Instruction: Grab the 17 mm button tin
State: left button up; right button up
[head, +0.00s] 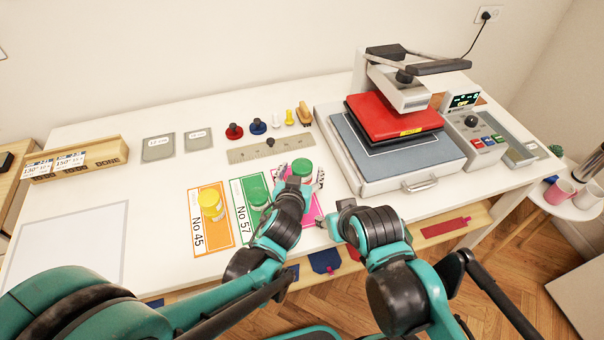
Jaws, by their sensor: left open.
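Three small lidded tins stand on the white table: a yellow-lidded tin (211,204) on the orange card, a green-lidded tin (257,197) on the green card, and another green-lidded tin (303,169) on the pink card. No size marking can be read on the tins, so I cannot tell which is the 17 mm one. My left gripper (300,180) is open, with its fingers near either side of the tin on the pink card; contact cannot be told. My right gripper (333,213) is over the table's front edge, right of the pink card; its jaw state is unclear.
A heat press (430,165) with a red top stands at the right. Behind the cards lie a metal ruler (271,150) and red (234,131) and blue (258,126) knobs. A wooden box (76,159) stands left.

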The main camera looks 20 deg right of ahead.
pick_arm(q)
jog(key=shift+w+d+f, duration=0.1)
jog(key=shift+w+d, duration=0.1)
jog(key=shift+w, duration=0.15)
jog(key=c, duration=1.3)
jog(key=shift+c, duration=0.2)
